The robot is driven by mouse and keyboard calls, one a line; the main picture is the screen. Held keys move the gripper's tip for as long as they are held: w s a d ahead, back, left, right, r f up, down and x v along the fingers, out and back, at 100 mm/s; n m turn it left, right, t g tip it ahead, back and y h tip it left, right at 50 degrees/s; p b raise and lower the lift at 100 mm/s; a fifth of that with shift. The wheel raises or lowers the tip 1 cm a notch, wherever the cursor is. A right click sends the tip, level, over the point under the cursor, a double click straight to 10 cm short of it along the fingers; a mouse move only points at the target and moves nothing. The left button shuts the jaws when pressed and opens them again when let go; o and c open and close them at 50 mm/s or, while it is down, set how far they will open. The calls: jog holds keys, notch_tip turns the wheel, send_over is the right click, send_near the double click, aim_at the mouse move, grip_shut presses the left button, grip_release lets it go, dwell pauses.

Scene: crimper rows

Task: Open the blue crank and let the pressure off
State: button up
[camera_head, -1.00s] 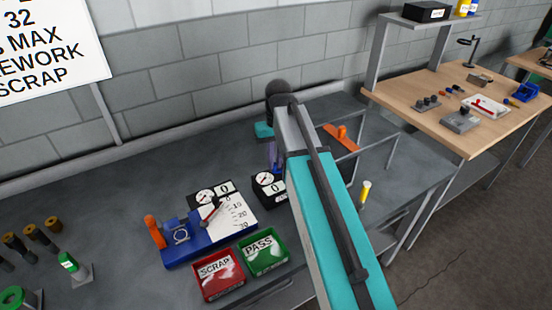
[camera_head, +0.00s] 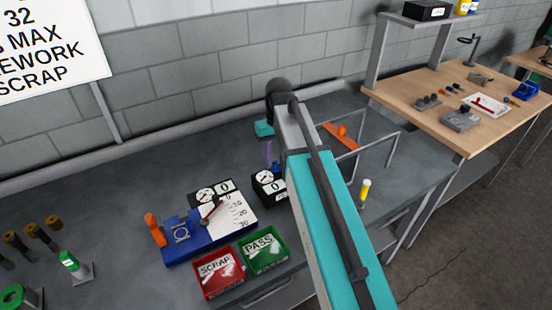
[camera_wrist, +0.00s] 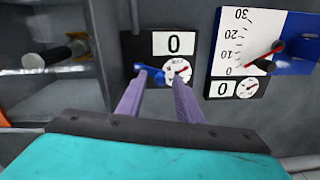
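The blue crank (camera_wrist: 151,70) shows in the wrist view as a short blue bar between my fingertips, beside the round dial of a black gauge box (camera_wrist: 140,48) whose display reads 0. In the head view the crank (camera_head: 277,168) is a small blue patch above that box (camera_head: 268,194). My gripper (camera_wrist: 158,78) is open, its purple fingers apart on either side of the crank. I cannot tell whether a finger touches it. In the head view my arm partly hides the gripper (camera_head: 268,152) and the box.
Left of the box stands a blue fixture (camera_head: 205,240) with a 0-to-30 scale, red pointer and orange handle. Red SCRAP (camera_head: 220,283) and green PASS (camera_head: 262,265) trays lie in front. A grey wire frame (camera_head: 385,140) and a yellow-topped tool (camera_head: 365,190) are at right.

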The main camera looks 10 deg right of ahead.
notch_tip(320, 180, up, 14)
jog(key=p, duration=0.6)
jog(key=shift+d+f+p, duration=0.15)
jog(key=shift+d+p, duration=0.2)
jog(key=shift+p, duration=0.05)
jog(key=shift+f, duration=0.1)
dwell(2.1)
